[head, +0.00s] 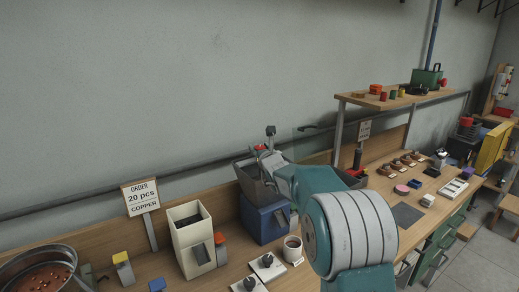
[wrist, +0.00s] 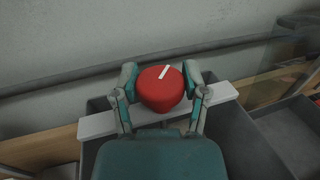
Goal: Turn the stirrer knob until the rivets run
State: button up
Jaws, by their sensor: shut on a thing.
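The stirrer knob (wrist: 161,92) is red with a white pointer line that tilts to the upper right in the wrist view. It sits on a pale bar (wrist: 222,94) across a dark grey hopper (wrist: 240,135). My gripper (wrist: 160,86) is shut on the knob, one finger on each side. In the head view my gripper (head: 265,158) is over the grey hopper (head: 249,181) on a blue machine (head: 263,219), and my arm hides part of it. Copper-coloured rivets (head: 45,279) lie in a round metal pan at the lower left. No rivets show inside the hopper.
An order sign (head: 141,197) reads 20 pcs copper. A shelf (head: 400,102) and a clear panel stand to the right. The wall is close behind.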

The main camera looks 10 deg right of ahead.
dwell(0.5)
jog(key=o, duration=1.1)
jog(key=shift+o, duration=0.2)
jog(key=s+d, duration=0.1)
jog(key=s, duration=1)
jog(key=shift+s, duration=0.4)
jog(key=shift+f, duration=0.1)
